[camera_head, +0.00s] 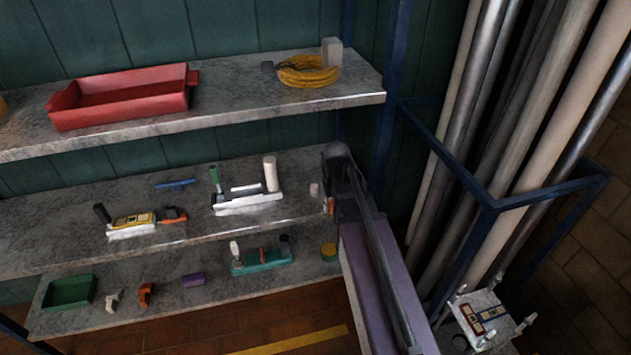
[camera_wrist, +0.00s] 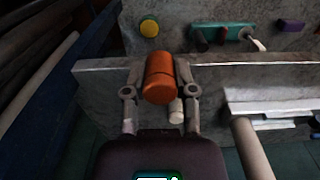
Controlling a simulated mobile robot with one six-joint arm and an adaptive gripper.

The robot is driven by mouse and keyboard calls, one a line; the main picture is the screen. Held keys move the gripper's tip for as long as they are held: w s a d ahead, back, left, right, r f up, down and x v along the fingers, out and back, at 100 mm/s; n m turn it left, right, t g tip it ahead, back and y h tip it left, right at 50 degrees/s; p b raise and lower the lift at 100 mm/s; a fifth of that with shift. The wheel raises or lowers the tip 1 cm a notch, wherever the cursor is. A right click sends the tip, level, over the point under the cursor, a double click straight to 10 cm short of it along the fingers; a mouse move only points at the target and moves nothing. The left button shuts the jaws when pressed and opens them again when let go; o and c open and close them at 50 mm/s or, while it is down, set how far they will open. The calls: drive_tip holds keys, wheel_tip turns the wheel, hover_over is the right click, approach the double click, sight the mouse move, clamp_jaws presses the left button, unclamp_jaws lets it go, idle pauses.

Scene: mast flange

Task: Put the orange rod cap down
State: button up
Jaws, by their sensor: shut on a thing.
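The orange rod cap (camera_wrist: 160,78) sits between the two fingers of my gripper (camera_wrist: 160,92) in the wrist view. The fingers are shut on its sides. In the head view my gripper (camera_head: 332,196) is at the right end of the middle shelf (camera_head: 300,210), and only a sliver of the orange cap (camera_head: 331,206) shows beside it. The cap overlaps the shelf's front edge in the wrist view; I cannot tell whether it touches the shelf. A small pale cylinder (camera_head: 314,190) stands close by on the shelf and also shows in the wrist view (camera_wrist: 176,112).
A white holder (camera_head: 245,203) with a tall cream cylinder (camera_head: 270,174) stands left of my gripper. The lower shelf holds a yellow-topped round thing (camera_head: 328,250) and a teal holder (camera_head: 262,262). A blue post (camera_head: 390,110) and a rack of pipes (camera_head: 480,140) are at right.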

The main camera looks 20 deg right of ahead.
drive_tip(key=w+d, duration=0.2)
drive_tip(key=w, duration=0.2)
drive_tip(key=w+d+f+b, duration=0.1)
drive_tip(key=w+d, duration=0.2)
drive_tip(key=w, duration=0.2)
drive_tip(key=w+d, duration=0.3)
drive_tip(key=w, duration=0.1)
drive_tip(key=shift+w+f, duration=0.25)
drive_tip(key=shift+w, duration=0.05)
drive_tip(key=shift+f+b, duration=1.75)
drive_tip(key=shift+b, duration=0.25)
drive_tip(key=shift+f, duration=0.1)
drive_tip(key=o, duration=0.9)
drive_tip(key=shift+o, duration=0.2)
wheel_tip(320, 180, up, 8)
drive_tip(key=p, duration=0.7)
drive_tip(key=shift+p, duration=0.3)
drive_tip(key=shift+f, duration=0.1)
